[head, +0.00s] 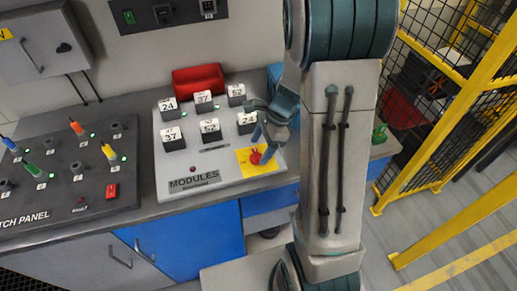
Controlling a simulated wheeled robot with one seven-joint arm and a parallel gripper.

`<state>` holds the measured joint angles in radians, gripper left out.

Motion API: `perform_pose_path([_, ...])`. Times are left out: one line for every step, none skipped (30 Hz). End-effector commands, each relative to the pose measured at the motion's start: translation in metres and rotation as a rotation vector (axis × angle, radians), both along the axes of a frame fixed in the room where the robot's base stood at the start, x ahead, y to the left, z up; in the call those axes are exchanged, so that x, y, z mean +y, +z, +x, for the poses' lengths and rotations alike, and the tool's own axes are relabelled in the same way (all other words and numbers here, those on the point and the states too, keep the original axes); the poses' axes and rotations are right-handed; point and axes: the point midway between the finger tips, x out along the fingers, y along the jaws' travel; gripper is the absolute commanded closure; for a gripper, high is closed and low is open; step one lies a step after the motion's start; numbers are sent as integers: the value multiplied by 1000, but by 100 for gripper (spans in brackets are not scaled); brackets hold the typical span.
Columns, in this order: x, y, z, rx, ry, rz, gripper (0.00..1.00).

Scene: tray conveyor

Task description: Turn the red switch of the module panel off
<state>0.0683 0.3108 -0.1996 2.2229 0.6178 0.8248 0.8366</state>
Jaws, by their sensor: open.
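The module panel (220,182) is a light grey sloped box labelled MODULES on the bench. Its red switch (257,157) sits on a yellow plate (270,168) at the panel's lower right. My gripper (262,142) is over the panel's right side, with its fingers pointing down close to the red switch. It is open and holds nothing that I can see. I cannot tell whether a finger touches the switch. My arm and gripper hide part of the panel's right edge. The switch's exact setting is too small to read.
Numbered module blocks (210,128) stand on the panel just left of my gripper. A dark patch panel (70,175) with coloured plugs lies to the left. A red object (198,80) lies behind. A yellow-framed mesh fence (440,110) stands at right.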

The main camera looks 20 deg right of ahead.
Motion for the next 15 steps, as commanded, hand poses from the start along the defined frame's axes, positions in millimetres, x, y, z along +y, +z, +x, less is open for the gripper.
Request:
perform_pose_path([3, -7, 0, 3, 1, 0, 33])
perform_pose_path([4, -9, 0, 2, 1, 0, 33])
perform_pose_path([5, -12, 0, 1, 0, 1, 33])
perform_pose_path([6, -14, 0, 1, 0, 0, 33])
perform_pose_path([7, -16, 0, 1, 1, 0, 33])
perform_pose_path([7, -18, 0, 0, 1, -1, 33])
perform_pose_path([8, -19, 0, 0, 1, -1, 33])
perform_pose_path([8, -19, 0, 0, 1, -1, 33])
perform_pose_path([8, -20, 0, 0, 1, -1, 33])
perform_pose_path([8, -20, 0, 0, 1, -1, 33])
perform_pose_path([8, -20, 0, 0, 1, -1, 33])
perform_pose_path([8, -20, 0, 0, 1, -1, 33])
perform_pose_path([8, -20, 0, 0, 1, -1, 33])
perform_pose_path([8, -20, 0, 0, 1, -1, 33])
perform_pose_path([8, -20, 0, 0, 1, -1, 33])
